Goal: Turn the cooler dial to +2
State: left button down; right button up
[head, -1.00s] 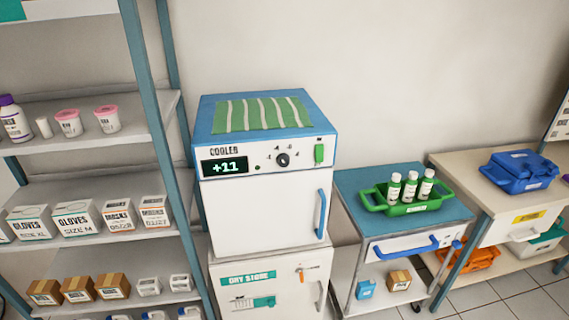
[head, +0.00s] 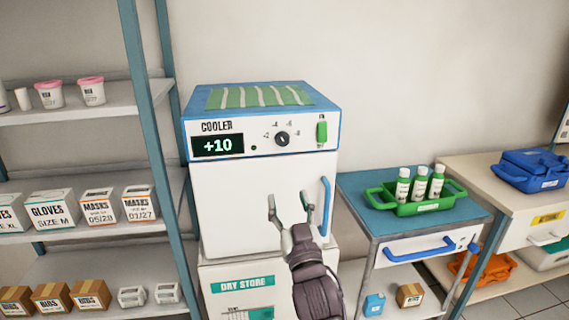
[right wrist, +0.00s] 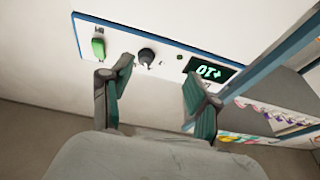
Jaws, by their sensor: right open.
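The cooler (head: 258,195) is a white box with a blue top, standing on the dry store cabinet. Its black dial (head: 282,139) is on the front panel, with small marks around it. My right gripper (head: 289,203) is open and empty in front of the cooler door, below the dial. In the right wrist view, the dial (right wrist: 146,55) shows beyond the spread fingers, nearer the left finger, and nothing touches it. The display (right wrist: 209,72) appears upside down there. My left gripper is not in view.
A green switch (head: 322,132) sits right of the dial, and a blue door handle (head: 325,206) is at the door's right edge. A shelf rack (head: 150,130) stands left. A trolley (head: 350,190) with a green bottle tray (head: 430,206) stands right.

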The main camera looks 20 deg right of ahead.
aim_at(283, 141)
jog(key=shift+m+t+h, duration=0.3)
jog(key=shift+t+h, duration=0.1)
jog(key=w+d+r, duration=0.1)
jog(key=w+r, duration=0.1)
jog(key=w, duration=0.1)
jog(key=w+d+r+p, duration=0.1)
jog(key=w+r, duration=0.2)
jog(key=w, duration=0.1)
jog(key=w+d+r+p, duration=0.1)
jog(key=w+d+r, duration=0.1)
jog(key=w+r, duration=0.1)
jog(key=shift+w+r, duration=0.25)
jog(key=shift+w, duration=0.2)
